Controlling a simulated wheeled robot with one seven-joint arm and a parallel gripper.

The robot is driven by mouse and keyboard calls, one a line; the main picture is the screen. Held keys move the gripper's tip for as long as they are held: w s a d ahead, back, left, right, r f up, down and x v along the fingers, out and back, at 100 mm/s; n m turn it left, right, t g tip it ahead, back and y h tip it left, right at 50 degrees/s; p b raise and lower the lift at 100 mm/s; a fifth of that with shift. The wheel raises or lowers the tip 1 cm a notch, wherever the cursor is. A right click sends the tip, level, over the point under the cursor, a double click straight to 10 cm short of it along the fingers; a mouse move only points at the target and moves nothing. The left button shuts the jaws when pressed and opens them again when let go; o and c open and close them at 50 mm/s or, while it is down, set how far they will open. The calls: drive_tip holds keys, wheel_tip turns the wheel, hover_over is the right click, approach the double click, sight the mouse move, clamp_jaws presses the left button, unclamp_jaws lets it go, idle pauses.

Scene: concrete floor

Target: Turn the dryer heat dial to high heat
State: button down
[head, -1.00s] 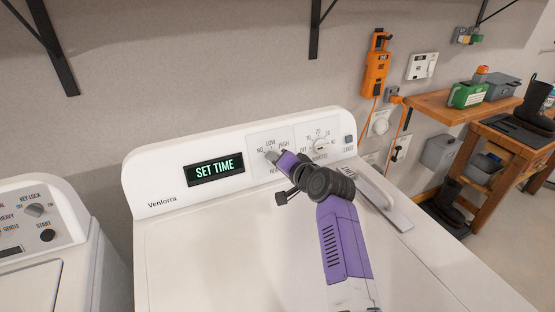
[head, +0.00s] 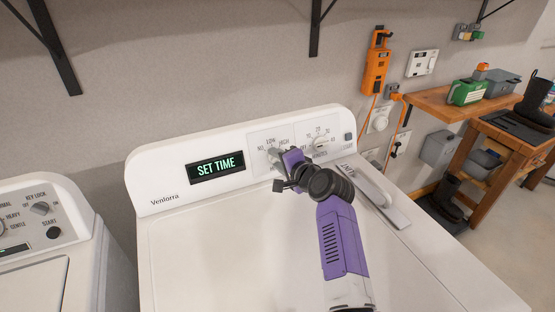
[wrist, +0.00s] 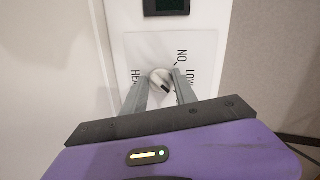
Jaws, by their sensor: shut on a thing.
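The heat dial (wrist: 153,74) is a small round light knob on the white dryer's back panel. NO, LOW and HIGH labels (head: 271,143) stand around it in the head view. My gripper (wrist: 160,82) is shut on the dial, one grey finger on each side of it. A dark mark shows on the dial's face in the wrist view, but I cannot tell surely which label it points to. In the head view my purple wrist partly covers the dial and its lower lettering. The dryer's display (head: 215,167) reads SET TIME.
A timer dial (head: 320,143) sits close to the right of my gripper, with a small button (head: 348,137) beyond it. The dryer top (head: 225,255) is clear at left. A washer (head: 35,260) stands left; a wooden bench (head: 440,105) stands right.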

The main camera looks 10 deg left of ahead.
drive_tip(key=c, duration=1)
unclamp_jaws()
drive_tip(key=shift+o, duration=0.2)
drive_tip(key=v, duration=0.7)
drive_tip(key=shift+s+d, duration=0.25)
drive_tip(key=shift+s, duration=0.05)
